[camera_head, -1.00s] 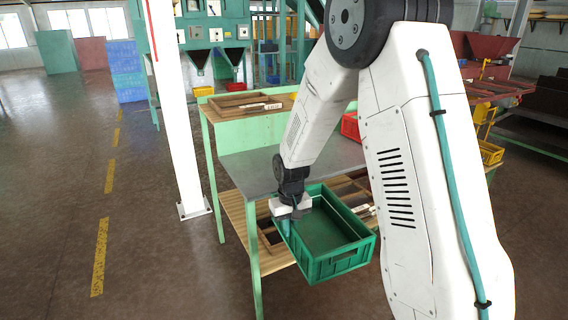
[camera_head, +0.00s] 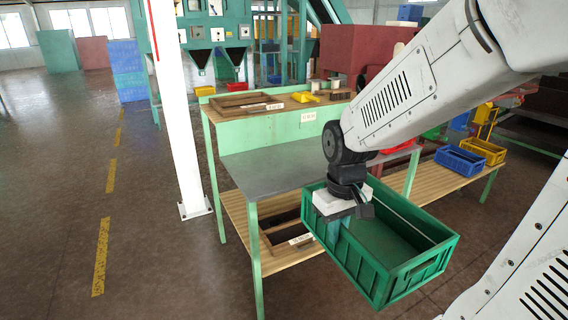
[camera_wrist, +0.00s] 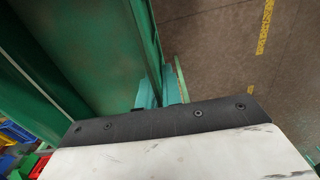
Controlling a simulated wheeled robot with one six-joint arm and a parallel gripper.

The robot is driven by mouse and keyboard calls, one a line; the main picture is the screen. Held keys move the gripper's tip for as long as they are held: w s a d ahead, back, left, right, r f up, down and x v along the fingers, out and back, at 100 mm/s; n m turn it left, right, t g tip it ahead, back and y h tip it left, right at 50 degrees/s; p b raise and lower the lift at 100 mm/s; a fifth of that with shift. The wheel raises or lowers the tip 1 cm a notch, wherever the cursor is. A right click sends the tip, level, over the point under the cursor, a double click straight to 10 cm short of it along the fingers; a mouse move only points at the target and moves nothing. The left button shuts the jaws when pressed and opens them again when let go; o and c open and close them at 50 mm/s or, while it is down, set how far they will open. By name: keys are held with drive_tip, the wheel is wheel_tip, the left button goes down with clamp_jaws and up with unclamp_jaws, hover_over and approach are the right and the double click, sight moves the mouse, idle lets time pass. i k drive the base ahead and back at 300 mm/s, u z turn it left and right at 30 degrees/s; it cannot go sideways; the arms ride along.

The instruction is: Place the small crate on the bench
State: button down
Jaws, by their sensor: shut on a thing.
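The small crate (camera_head: 372,278) is green, open-topped and looks empty. My gripper (camera_head: 342,228) is shut on its left wall and holds it in the air in front of the bench. The wrist view shows my fingers (camera_wrist: 158,92) closed over the wall of the crate (camera_wrist: 90,45). The bench (camera_head: 262,166) has green legs, a bare grey top and a raised back shelf. The crate overlaps the bench's front right part in the head view and appears nearer the camera.
The back shelf holds a wooden frame (camera_head: 246,100) and a yellow scoop (camera_head: 304,97). A lower slatted shelf bears another frame (camera_head: 285,232). A blue crate (camera_head: 459,160) and a yellow crate (camera_head: 483,151) sit at right. A white post (camera_head: 176,110) stands left of the bench.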

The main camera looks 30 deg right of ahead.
sight(431, 178)
drive_tip(key=i, duration=1.5)
